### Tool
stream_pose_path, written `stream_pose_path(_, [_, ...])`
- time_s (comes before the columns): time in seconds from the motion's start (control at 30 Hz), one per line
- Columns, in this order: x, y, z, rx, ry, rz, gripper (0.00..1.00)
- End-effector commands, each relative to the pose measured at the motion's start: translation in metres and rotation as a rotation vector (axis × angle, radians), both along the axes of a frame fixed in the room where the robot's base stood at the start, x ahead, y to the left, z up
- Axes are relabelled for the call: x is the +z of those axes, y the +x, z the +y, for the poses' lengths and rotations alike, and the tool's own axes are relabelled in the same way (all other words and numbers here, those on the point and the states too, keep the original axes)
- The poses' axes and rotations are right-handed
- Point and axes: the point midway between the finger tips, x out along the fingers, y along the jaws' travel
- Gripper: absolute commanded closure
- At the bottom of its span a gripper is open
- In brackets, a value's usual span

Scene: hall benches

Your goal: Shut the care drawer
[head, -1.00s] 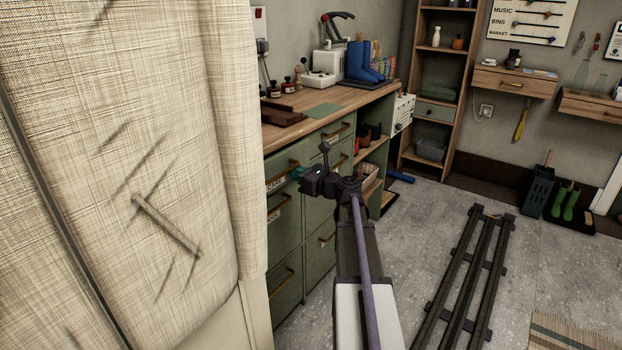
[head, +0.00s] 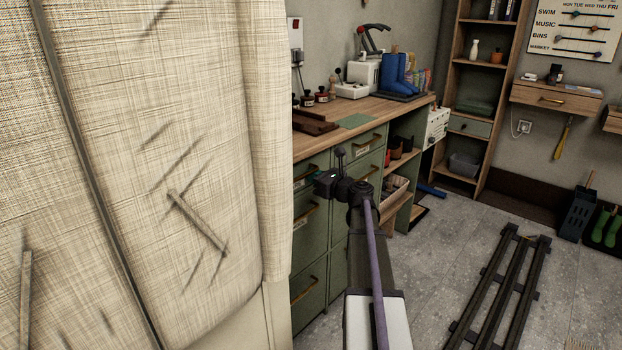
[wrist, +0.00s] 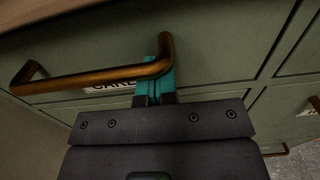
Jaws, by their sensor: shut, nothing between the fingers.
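The care drawer (wrist: 220,55) has a green front, a brass bar handle (wrist: 95,80) and a white label reading CARE (wrist: 110,86), partly hidden by the handle. It fills much of the wrist view and looks about flush with its neighbours; I cannot tell whether a small gap remains. My gripper (wrist: 155,82) is shut and empty, with its teal fingertips at the right end of the handle, close against the drawer front; exact contact is unclear. In the head view my gripper (head: 322,180) is at the green cabinet, beside the upper left drawers.
A curtain-like cream fabric panel (head: 200,120) fills the left and hides part of the cabinet. A wooden worktop (head: 375,110) above bears a tray, jars and blue boots. An open shelf (head: 398,165) lies right of the drawers. Dark rails (head: 500,290) run along the grey floor.

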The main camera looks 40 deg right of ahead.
Motion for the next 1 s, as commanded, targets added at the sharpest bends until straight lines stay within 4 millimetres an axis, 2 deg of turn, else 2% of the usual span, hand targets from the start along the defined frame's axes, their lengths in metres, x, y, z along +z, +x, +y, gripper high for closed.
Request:
stream_pose_path(0.03, [0.002,0.006,0.000,0.001,0.004,-0.004,1.00])
stream_pose_path(0.13, [0.003,0.007,0.000,0.001,0.005,-0.005,1.00])
stream_pose_path(0.27, [0.003,-0.005,-0.001,0.002,0.005,-0.006,1.00])
stream_pose_path(0.43, [0.002,-0.046,-0.002,0.008,0.002,-0.005,1.00])
stream_pose_path(0.6, [0.002,-0.096,-0.013,0.008,0.002,-0.004,1.00])
stream_pose_path(0.7, [0.001,-0.118,-0.018,0.008,0.002,-0.003,1.00])
stream_pose_path(0.83, [0.001,-0.132,-0.021,0.009,0.001,-0.003,1.00])
stream_pose_path(1.0, [0.001,-0.135,-0.022,0.011,0.001,-0.003,1.00])
